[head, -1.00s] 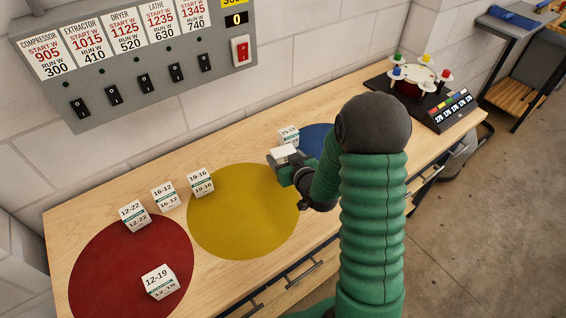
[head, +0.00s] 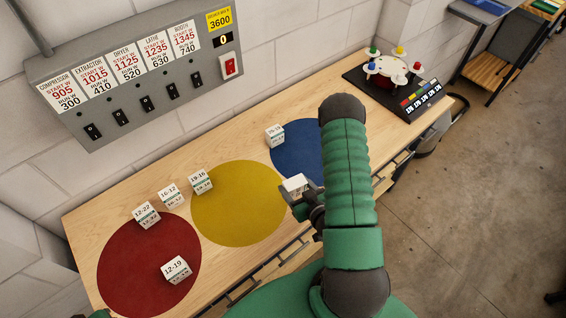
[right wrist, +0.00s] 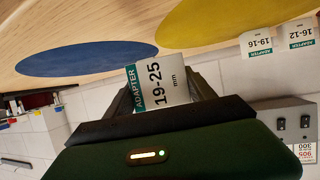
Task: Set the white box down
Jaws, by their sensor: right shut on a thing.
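My right gripper (head: 298,194) is shut on a white box (head: 295,183), near the front of the bench between the yellow disc (head: 238,230) and the blue disc (head: 296,150). In the right wrist view the white box (right wrist: 158,86) sits between the two dark fingers, and its label reads 19-25 mm with a green ADAPTER band. Whether its underside touches the bench cannot be told. My left gripper is not in view.
Similar white boxes stand at the blue disc's left edge (head: 275,136), by the yellow disc (head: 200,182), at the back (head: 170,195), and on the red disc (head: 176,270). A turntable (head: 385,72) stands far right. Grey switch panel (head: 150,90) hangs behind.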

